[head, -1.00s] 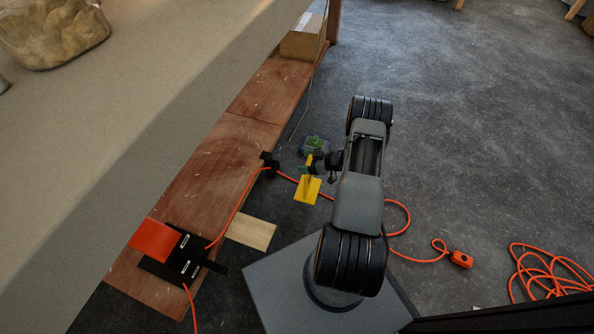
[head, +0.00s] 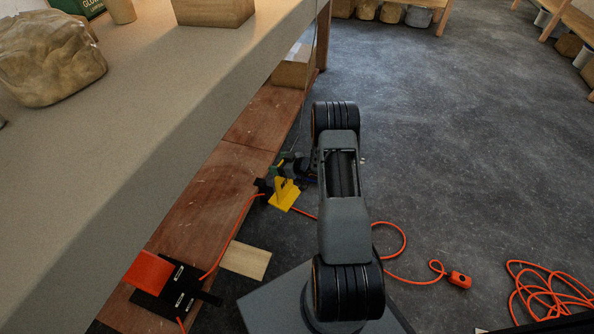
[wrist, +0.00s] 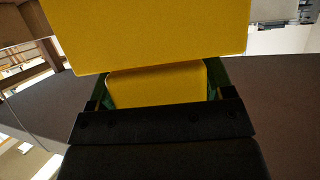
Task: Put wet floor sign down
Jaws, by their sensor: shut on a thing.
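The wet floor sign (head: 284,195) is a small yellow folded piece near the edge of the wooden boards, left of my arm. It looks tilted in the head view, and I cannot tell whether it touches the floor. My gripper (head: 279,172) is shut on it, partly hidden by the arm and the sign. In the wrist view the yellow sign (wrist: 150,35) fills the top middle, with a narrower yellow part (wrist: 155,85) between the green fingers of my gripper (wrist: 158,92).
An orange cable (head: 390,257) runs past the sign and across the floor to an orange connector (head: 459,280). A coiled orange cable (head: 530,285) lies at the right. A light wood piece (head: 246,260) and a black board (head: 176,290) lie lower left. The floor (head: 460,140) beyond is clear.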

